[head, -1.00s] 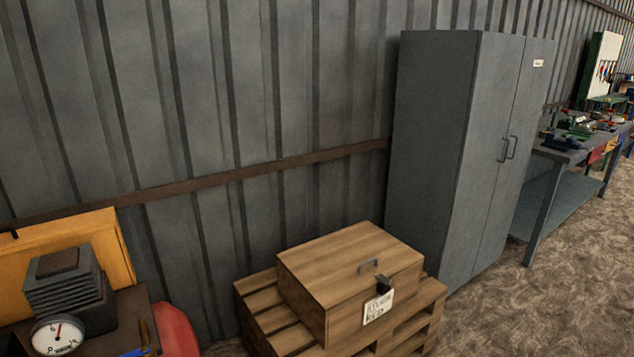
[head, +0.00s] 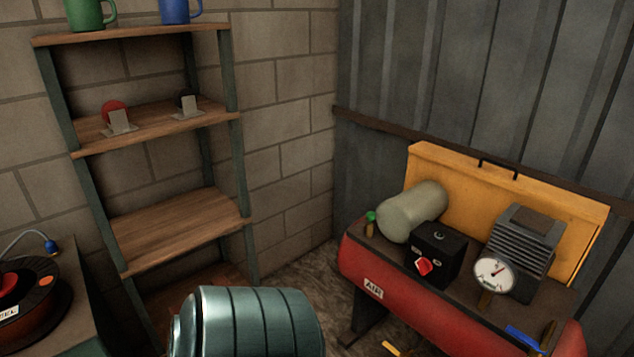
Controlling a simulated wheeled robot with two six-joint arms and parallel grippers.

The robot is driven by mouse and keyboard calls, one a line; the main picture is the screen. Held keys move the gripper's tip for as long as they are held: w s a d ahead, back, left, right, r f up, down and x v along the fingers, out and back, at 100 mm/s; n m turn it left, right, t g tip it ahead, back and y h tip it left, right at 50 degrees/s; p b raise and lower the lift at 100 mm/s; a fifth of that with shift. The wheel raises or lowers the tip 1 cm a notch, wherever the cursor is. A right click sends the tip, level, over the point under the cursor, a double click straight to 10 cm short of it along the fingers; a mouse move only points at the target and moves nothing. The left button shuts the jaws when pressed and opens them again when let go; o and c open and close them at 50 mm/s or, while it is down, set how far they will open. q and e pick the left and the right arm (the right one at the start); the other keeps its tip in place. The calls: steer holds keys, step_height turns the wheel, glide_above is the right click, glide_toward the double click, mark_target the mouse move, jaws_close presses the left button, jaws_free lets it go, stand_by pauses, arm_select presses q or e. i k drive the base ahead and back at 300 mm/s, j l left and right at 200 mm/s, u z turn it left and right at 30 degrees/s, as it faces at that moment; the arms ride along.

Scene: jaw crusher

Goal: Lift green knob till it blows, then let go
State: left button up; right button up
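A small green knob (head: 371,216) sits on a short brass stem at the left end of the red air compressor tank (head: 390,288), which bears an AIR label. Beside the knob are a grey-green cylinder (head: 412,212) and a black box with a red switch (head: 423,266). A round white pressure gauge (head: 493,273) with a red needle stands to the right. Neither of my grippers is in view.
A wooden shelf rack (head: 178,238) with mugs stands at the left against a block wall. A ribbed teal-grey cylinder (head: 262,322) is in the front middle. A cable reel (head: 28,298) is at far left. Bare floor shows between the rack and the compressor.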

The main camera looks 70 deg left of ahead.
mark_target(370, 216)
steer(key=u, duration=1.95)
